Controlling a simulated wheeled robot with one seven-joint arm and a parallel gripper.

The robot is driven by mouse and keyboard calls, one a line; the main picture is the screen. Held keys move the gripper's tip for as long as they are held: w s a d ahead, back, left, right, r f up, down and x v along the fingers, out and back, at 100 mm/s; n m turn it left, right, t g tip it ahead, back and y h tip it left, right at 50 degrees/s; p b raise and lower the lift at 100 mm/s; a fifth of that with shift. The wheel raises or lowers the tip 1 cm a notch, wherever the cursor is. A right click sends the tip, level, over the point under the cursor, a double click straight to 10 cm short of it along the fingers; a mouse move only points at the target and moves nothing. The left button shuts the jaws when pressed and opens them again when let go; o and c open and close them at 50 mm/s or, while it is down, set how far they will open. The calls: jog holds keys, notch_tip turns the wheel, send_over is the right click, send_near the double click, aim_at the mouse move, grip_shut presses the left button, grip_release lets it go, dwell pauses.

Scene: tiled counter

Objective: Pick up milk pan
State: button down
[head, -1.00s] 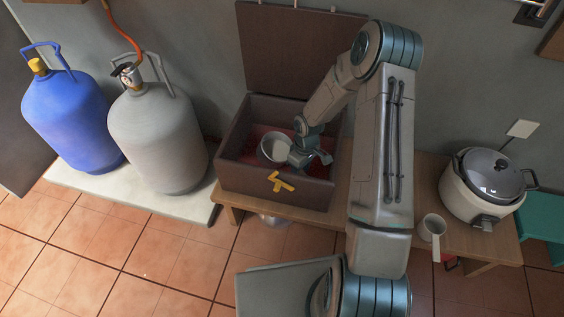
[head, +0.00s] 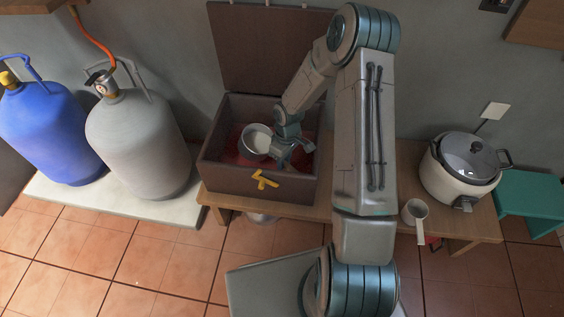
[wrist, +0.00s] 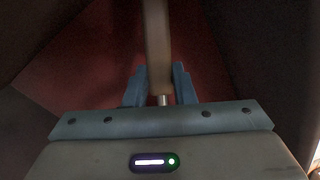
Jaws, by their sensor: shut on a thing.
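The milk pan (head: 257,140), a small round metal pan with a pale inside, is inside an open dark brown chest (head: 258,183) with a red interior. My gripper (head: 291,155) reaches into the chest just right of the pan. In the wrist view my gripper (wrist: 159,88) is shut on the pan's brownish handle (wrist: 157,45), which runs up between the two blue fingers. The pan's bowl is not clear in the wrist view. I cannot tell whether the pan's base touches the chest floor.
The chest's raised lid (head: 262,50) stands behind, and its walls surround my gripper. A white handled pot (head: 415,212) and a rice cooker (head: 462,170) stand on the wooden bench (head: 405,238) at right. Grey (head: 140,140) and blue (head: 45,130) gas cylinders stand left.

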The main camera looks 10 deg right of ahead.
notch_tip(320, 180, up, 14)
jog(key=r+p, duration=0.1)
jog(key=p, duration=0.4)
jog(key=shift+w+a+f+n+g+h+b, duration=0.15)
jog(key=shift+w+a+f+g+h+b, duration=0.3)
jog(key=shift+f, duration=1.85)
jog(key=shift+w+a+f+n+g+h+b, duration=0.15)
jog(key=shift+a+f+g+h+b, duration=0.5)
jog(key=shift+f, duration=1.6)
jog(key=shift+w+a+f+n+g+h+b, duration=0.2)
jog(key=shift+f+h+b, duration=0.7)
jog(key=shift+f, duration=1.4)
jog(key=shift+f+b, duration=0.35)
jog(key=shift+f, duration=0.4)
jog(key=c, duration=1.1)
grip_release()
jog(key=shift+r, duration=0.1)
jog(key=p+v, duration=0.4)
jog(key=v, duration=0.9)
jog(key=shift+a+r, duration=0.3)
